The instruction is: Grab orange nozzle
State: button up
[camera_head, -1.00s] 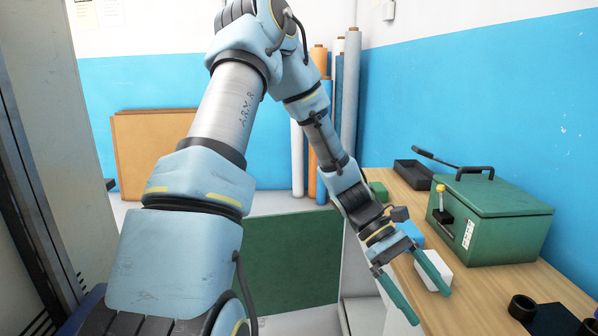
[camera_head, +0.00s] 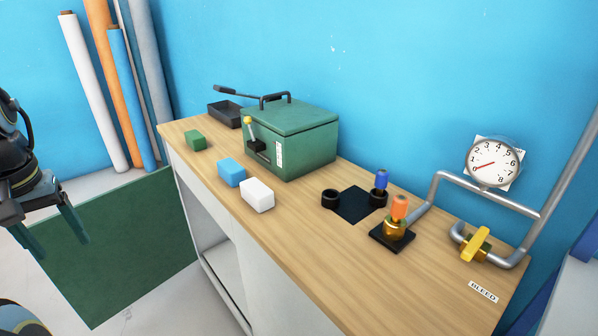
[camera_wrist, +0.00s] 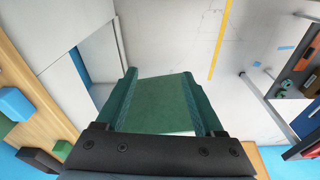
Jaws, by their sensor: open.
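The orange nozzle (camera_head: 400,207) stands upright on a brass fitting on a small black base, toward the right end of the wooden bench. A blue nozzle (camera_head: 381,181) stands just behind it in a black ring holder. My gripper (camera_head: 56,232) is at the far left of the head view, away from the bench, with its two green fingers apart and nothing between them. In the wrist view my gripper (camera_wrist: 163,80) points down at the floor and a green panel. The orange nozzle does not show in the wrist view.
The bench (camera_head: 310,250) also carries a green box (camera_head: 295,140) with a lever, white (camera_head: 257,195), blue (camera_head: 231,172) and green (camera_head: 195,140) blocks, and a black tray (camera_head: 225,112). A pipe with a yellow valve (camera_head: 476,244) and a gauge (camera_head: 494,162) stand right of the nozzle. The front bench top is clear.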

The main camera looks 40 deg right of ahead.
aim_at(401, 203)
jog(key=i+j+z, duration=0.15)
jog(key=i+j, duration=0.3)
jog(key=i, duration=0.15)
jog(key=z, duration=1.9)
